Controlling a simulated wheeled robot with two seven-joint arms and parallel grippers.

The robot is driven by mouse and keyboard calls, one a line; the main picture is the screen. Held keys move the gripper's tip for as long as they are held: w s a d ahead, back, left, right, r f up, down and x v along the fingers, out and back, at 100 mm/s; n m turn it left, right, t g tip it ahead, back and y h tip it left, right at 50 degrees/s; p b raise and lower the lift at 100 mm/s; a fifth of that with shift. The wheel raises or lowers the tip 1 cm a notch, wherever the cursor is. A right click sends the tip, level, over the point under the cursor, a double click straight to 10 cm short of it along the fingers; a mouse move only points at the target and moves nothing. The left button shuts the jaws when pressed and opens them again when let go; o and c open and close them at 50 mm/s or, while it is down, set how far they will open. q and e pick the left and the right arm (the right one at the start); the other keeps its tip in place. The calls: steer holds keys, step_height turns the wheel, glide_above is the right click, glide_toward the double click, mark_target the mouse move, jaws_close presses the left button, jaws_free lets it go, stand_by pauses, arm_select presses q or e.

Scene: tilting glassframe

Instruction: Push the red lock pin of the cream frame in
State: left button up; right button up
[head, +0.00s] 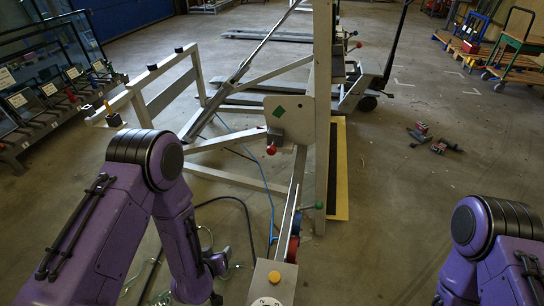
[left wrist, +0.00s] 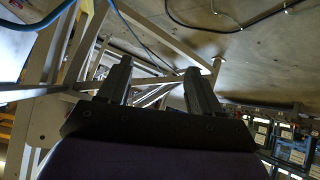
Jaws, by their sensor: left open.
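The cream frame (head: 325,110) stands in the middle of the head view, with slanting bars and a cream plate bearing a green diamond. A red knob (head: 271,149), which looks like the lock pin, sits at the plate's lower left, below a grey block. How far the pin is in cannot be told. My left gripper (head: 218,263) is low in the head view, left of and nearer than the red knob, apart from it. In the left wrist view its two dark fingers (left wrist: 157,72) are spread and empty, with frame bars behind. My right gripper is out of sight; only its arm shows.
A cream box (head: 271,283) on a post stands at the bottom middle. Blue and black hoses (head: 245,205) lie on the floor. A pallet truck (head: 365,90) stands behind the frame. Racks (head: 50,90) line the left.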

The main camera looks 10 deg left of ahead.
arm_select(q)
steer(key=w+d+r+m+t+h+b, duration=0.1)
steer(key=w+d+r+t+h+b, duration=0.15)
steer(key=w, duration=0.85)
steer(key=m+t+h+b, duration=0.2)
steer(key=m+t+b, duration=0.15)
steer(key=t, duration=0.25)
glide_toward(269, 152)
steer(key=w, duration=0.3)
steer(key=w+d, duration=0.1)
steer(key=w, duration=0.2)
steer(key=w+d, duration=0.1)
steer(key=w, duration=0.3)
steer(key=shift+w, duration=0.1)
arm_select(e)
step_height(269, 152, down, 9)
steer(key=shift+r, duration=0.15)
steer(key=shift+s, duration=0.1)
